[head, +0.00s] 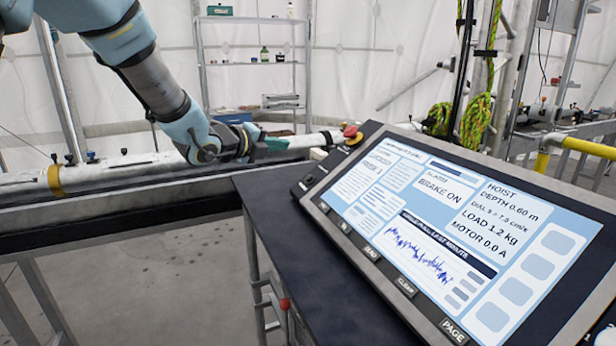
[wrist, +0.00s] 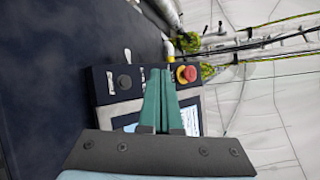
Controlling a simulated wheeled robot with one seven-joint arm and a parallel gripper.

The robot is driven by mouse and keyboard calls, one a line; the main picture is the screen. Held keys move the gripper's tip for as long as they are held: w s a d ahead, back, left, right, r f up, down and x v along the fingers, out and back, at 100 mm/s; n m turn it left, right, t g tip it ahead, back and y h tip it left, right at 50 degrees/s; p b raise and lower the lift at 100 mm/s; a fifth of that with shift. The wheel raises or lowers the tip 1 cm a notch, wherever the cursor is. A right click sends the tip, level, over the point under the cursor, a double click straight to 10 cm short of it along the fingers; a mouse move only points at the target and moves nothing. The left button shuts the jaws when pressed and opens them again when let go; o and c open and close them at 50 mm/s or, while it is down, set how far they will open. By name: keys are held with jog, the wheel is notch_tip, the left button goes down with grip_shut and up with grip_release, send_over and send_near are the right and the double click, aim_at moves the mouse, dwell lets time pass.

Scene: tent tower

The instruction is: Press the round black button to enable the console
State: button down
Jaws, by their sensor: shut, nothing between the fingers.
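The console (head: 290,200) is a tilted dark housing with a lit screen (head: 450,230) reading "BRAKE ON". A round black button (wrist: 124,82) sits on its dark control strip in the wrist view, left of my fingertips. In the head view, small dark controls (head: 308,180) show on the console's left edge, too small to tell apart. My gripper (head: 280,144) is shut and empty, left of the console's far corner. In the wrist view my teal fingers (wrist: 158,75) point towards the strip between the black button and a red one, hiding the strip's middle. I see no contact with the button.
A red mushroom button (head: 350,131) on a yellow base stands at the console's far corner; it also shows in the wrist view (wrist: 186,74). The dark tabletop (head: 310,290) left of the console is clear. A long pale pipe (head: 110,175) runs behind.

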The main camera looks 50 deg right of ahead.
aim_at(309, 178)
jog(key=d+f+b, duration=0.1)
jog(key=f, duration=0.1)
jog(key=s+d+f+b, duration=0.1)
jog(key=f, duration=0.1)
jog(key=d+f+b, duration=0.1)
jog(key=f+b, duration=0.1)
jog(key=shift+s+d+f, duration=0.2)
jog(key=shift+d+f, duration=0.05)
jog(key=shift+d, duration=0.15)
jog(key=shift+s+d+f+b, duration=0.15)
jog(key=shift+d+f+b, duration=0.25)
jog(key=shift+b, duration=0.35)
jog(key=shift+d+f+b, duration=0.1)
jog(key=shift+f+b, duration=0.1)
jog(key=shift+b, duration=0.2)
dwell(1.3)
jog(key=shift+s+d+f+b, duration=0.1)
jog(key=shift+d+f+b, duration=0.05)
jog(key=shift+b, duration=0.2)
jog(key=shift+s+d+f+b, duration=0.1)
jog(key=shift+d+f+b, duration=0.15)
jog(key=shift+b, duration=0.25)
dwell(0.7)
jog(key=shift+a, duration=0.1)
jog(key=shift+w+a+r, duration=0.2)
jog(key=shift+a+r, duration=0.2)
jog(key=shift+r, duration=0.25)
